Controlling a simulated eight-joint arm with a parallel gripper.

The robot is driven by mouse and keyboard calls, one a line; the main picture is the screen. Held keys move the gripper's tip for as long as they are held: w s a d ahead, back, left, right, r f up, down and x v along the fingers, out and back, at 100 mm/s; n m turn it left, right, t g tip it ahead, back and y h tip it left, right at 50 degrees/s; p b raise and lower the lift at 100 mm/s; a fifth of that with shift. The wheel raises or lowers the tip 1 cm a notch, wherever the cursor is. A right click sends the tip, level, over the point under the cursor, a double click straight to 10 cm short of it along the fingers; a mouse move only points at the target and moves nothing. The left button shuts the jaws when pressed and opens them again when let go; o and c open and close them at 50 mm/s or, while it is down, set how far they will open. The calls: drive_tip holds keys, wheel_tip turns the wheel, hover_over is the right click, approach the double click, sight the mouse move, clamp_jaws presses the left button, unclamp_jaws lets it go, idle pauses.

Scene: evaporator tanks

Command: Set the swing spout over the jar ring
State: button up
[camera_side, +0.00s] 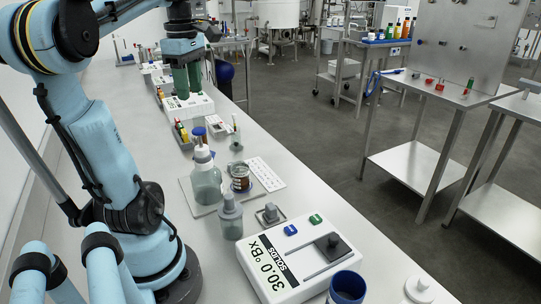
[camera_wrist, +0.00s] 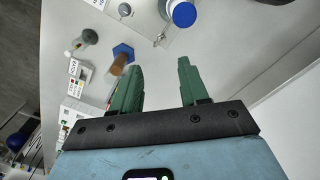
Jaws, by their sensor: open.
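My gripper (camera_side: 189,94) is at the far end of the bench in the side view, with its green fingers pointing down. In the wrist view my gripper (camera_wrist: 159,63) has its two fingers apart, with nothing between them but pale bench top. A small thin metal piece (camera_wrist: 160,38) stands ahead of the fingertips, near a blue-capped container (camera_wrist: 181,15); I cannot tell whether it is the swing spout. I cannot pick out the jar ring for sure in either view. The fingers touch nothing that I can see.
A white box marked 30.0 °Bx (camera_side: 300,262) stands at the front. Behind it are a dropper bottle (camera_side: 229,218), a large clear bottle (camera_side: 205,183) and an amber jar (camera_side: 240,178). A brown cylinder with a blue hexagonal end (camera_wrist: 122,55) lies left of the fingers.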

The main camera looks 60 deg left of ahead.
drive_tip(key=f, duration=1.2)
drive_tip(key=shift+s+a, duration=0.1)
drive_tip(key=shift+s, duration=0.1)
clamp_jaws()
